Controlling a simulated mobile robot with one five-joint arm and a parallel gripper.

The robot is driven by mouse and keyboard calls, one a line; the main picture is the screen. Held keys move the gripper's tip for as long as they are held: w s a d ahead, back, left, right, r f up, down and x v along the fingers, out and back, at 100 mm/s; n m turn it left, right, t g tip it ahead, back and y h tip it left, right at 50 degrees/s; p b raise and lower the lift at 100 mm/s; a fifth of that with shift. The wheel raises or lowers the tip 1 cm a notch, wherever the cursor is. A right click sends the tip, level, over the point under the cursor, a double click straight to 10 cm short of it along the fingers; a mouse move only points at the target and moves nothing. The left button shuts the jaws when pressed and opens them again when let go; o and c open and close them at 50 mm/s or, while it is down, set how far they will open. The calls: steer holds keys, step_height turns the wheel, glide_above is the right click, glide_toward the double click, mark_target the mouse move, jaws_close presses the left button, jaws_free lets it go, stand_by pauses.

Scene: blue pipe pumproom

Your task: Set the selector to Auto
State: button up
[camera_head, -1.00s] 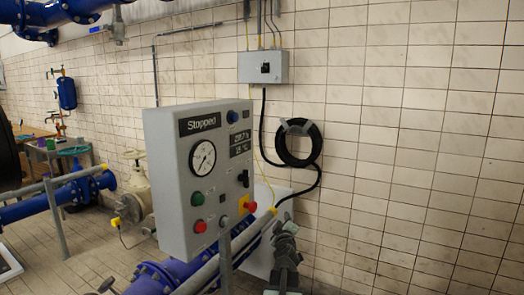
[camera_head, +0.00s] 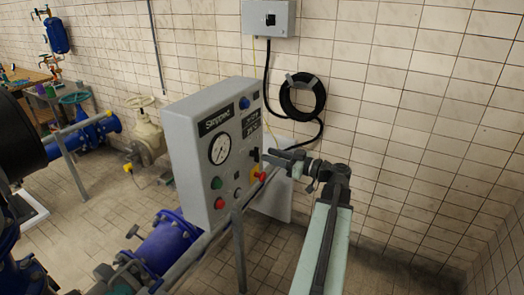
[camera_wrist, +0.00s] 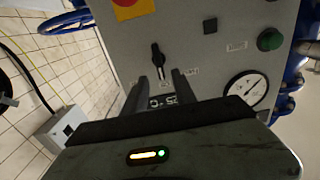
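The selector is a black lever knob on the right part of the grey control panel (camera_head: 190,135), partly hidden by my gripper in the head view. In the wrist view the selector (camera_wrist: 158,55) shows with its lever close to vertical in the picture. My gripper (camera_head: 272,157) is at the panel's right side. In the wrist view my gripper (camera_wrist: 160,82) has its two dark fingers apart, with the selector's lever just beyond and between the tips. Contact cannot be told. The small labels around the selector are too blurred to read. The display reads "Stopped".
The panel carries a gauge (camera_head: 219,149), a blue lamp (camera_head: 244,103), green button (camera_head: 217,183), red button (camera_head: 220,203) and a red stop button on yellow (camera_head: 259,176). Blue pipe (camera_head: 168,245) runs below. A cable coil (camera_head: 303,95) hangs on the tiled wall.

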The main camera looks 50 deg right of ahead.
mark_target(255, 154)
steer(key=x, duration=0.4)
steer(key=shift+w+a, duration=0.15)
steer(key=shift+w, duration=0.1)
jaws_close()
